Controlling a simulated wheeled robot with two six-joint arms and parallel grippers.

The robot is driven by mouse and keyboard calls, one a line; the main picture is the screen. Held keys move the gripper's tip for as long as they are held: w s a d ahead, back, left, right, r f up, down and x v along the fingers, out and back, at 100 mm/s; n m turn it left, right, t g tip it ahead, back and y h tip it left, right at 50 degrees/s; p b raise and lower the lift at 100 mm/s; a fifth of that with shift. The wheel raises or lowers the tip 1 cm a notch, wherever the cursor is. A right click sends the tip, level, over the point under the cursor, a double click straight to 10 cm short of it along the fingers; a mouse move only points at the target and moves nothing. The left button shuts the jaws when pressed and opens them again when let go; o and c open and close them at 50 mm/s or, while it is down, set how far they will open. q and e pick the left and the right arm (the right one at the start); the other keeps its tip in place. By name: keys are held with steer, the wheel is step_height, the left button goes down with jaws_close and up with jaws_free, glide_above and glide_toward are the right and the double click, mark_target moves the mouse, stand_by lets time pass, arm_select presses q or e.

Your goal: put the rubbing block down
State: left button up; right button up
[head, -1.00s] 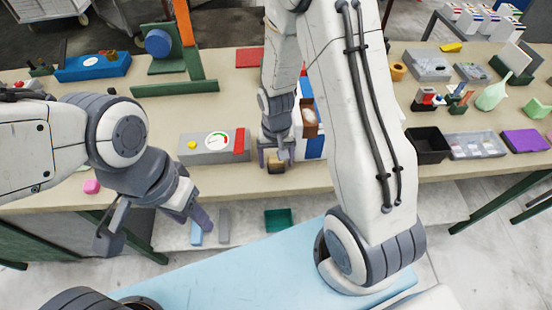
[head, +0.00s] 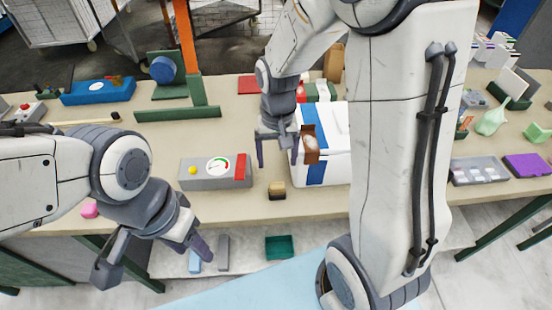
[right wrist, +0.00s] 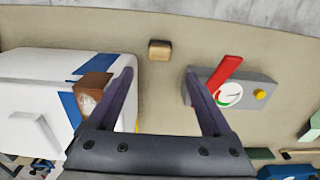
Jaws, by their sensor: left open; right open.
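The rubbing block (head: 277,191), tan on top with a dark lower part, rests on the table near its front edge, just right of the grey gauge box. It also shows in the right wrist view (right wrist: 159,50), beyond the fingertips and apart from them. My right gripper (head: 277,162) is open and empty, above and behind the block; its two fingers (right wrist: 160,78) stand wide apart in the right wrist view. My left gripper (head: 155,262) is open and empty in front of the table's front edge, low at the left.
The grey gauge box (head: 214,173) with a red bar stands left of the block. A white and blue box (head: 331,168) with a brown part stands close on the right. A green tray (head: 279,247) and small blocks lie on a lower shelf. A pink block (head: 89,210) is at the left.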

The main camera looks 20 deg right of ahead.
steer(key=s+a+r+n, duration=0.3)
steer(key=s+a+n, duration=0.2)
steer(key=s, duration=0.4)
steer(key=s+a+r+n+y, duration=0.1)
steer(key=s+a+r+n, duration=0.2)
steer(key=s+a+n, duration=0.2)
steer(key=s+a, duration=0.2)
steer(key=s, duration=0.2)
steer(key=shift+a+r+n, duration=0.2)
steer(key=shift+n, duration=0.1)
